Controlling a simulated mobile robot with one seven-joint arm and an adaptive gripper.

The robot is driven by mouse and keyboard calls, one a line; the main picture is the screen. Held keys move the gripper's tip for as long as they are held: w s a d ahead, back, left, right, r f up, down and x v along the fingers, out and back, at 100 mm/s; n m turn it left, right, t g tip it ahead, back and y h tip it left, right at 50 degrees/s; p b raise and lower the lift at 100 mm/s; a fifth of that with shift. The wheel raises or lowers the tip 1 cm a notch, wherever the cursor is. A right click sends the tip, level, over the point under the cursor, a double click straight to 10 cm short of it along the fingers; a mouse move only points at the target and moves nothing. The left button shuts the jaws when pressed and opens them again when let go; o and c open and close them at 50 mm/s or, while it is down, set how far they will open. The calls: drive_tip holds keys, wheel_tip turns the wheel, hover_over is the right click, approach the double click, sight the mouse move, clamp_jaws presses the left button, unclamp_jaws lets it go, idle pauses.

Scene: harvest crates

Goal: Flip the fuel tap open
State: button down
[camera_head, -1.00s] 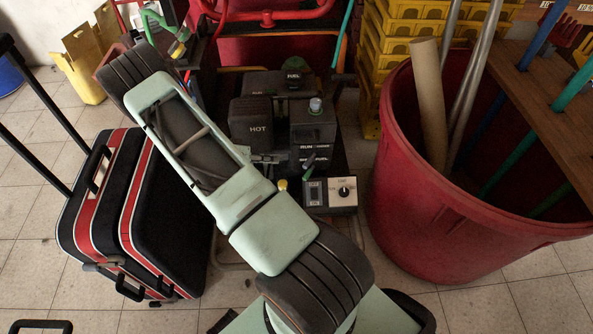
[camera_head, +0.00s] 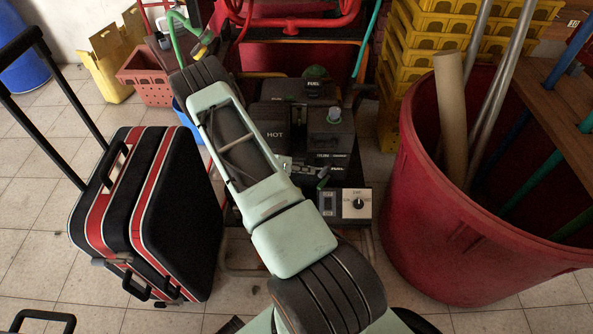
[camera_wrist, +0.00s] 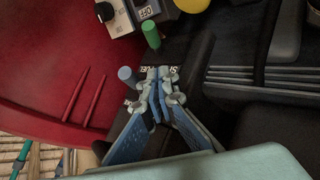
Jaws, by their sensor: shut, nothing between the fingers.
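The engine's dark front panel carries a small white FUEL label (camera_head: 338,168). The wrist view shows the lever's green end (camera_wrist: 151,35), with a blue-grey peg (camera_wrist: 127,76) nearer the red bin. My gripper (camera_wrist: 160,78) is shut and empty, its fingertips over the panel by the lettering. The green end lies a little beyond the fingertips, apart in the picture; contact with the panel cannot be told. In the head view my arm hides most of the gripper.
A switch box (camera_head: 345,204) with a black rotary knob sits close below the lever. A large red bin (camera_head: 440,230) holding poles stands right of the engine. A black and red suitcase (camera_head: 150,220) stands left. Yellow crates (camera_head: 405,85) are stacked behind.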

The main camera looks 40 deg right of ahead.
sight(324, 181)
drive_tip(key=shift+s+d+f+b, duration=0.25)
drive_tip(key=shift+s+f, duration=0.35)
drive_tip(key=shift+f, duration=0.35)
drive_tip(key=shift+s+d+f+b, duration=0.2)
drive_tip(key=shift+s+f, duration=0.35)
drive_tip(key=shift+f, duration=0.4)
